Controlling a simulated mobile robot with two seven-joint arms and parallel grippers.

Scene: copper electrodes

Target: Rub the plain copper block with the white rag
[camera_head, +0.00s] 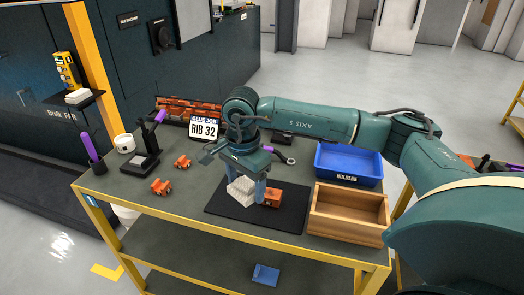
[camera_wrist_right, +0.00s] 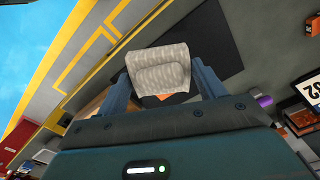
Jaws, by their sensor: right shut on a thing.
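My right gripper (camera_head: 256,190) points down over the black mat (camera_head: 225,211), with its two blue-grey fingers around the white rag (camera_head: 240,188). In the right wrist view the pale, patterned rag (camera_wrist_right: 158,55) fills the space between the fingers. A copper block (camera_head: 273,197) sits on the mat right beside the rag and is partly hidden by a finger. A small orange patch of it shows below the rag in the wrist view (camera_wrist_right: 164,97). I cannot tell whether rag and block touch. My left gripper is not in view.
A wooden box (camera_head: 348,228) and a blue bin (camera_head: 366,181) stand to the right. Two small copper pieces (camera_head: 161,187) (camera_head: 183,161) lie to the left, near a black stand (camera_head: 140,164). The bench front is clear.

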